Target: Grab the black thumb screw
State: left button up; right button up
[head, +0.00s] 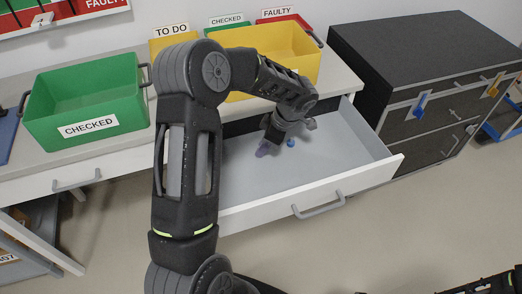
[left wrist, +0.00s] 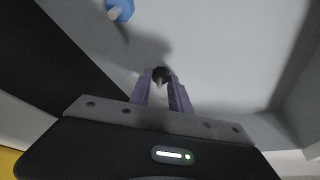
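The black thumb screw (left wrist: 160,74) lies at the fingertips of my left gripper in the left wrist view, its silver shank toward the camera. The left gripper (head: 263,150) reaches down into the open drawer (head: 345,162). Its purple fingers (left wrist: 161,84) stand close together, one on each side of the screw's dark head. Whether they press on it or a small gap is left, I cannot tell. In the head view the black screw is hidden by the gripper. My right gripper is not in view.
A blue thumb screw (head: 291,143) lies in the drawer near the gripper; it also shows in the left wrist view (left wrist: 120,10). The drawer's walls surround the gripper. A green bin (head: 90,95) and a yellow bin (head: 262,40) stand on the counter. A dark cabinet (head: 420,50) is at right.

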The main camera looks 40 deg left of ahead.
pick_arm(q)
grip_shut()
notch_tip(320, 180, up, 10)
dwell(0.7)
dwell(0.5)
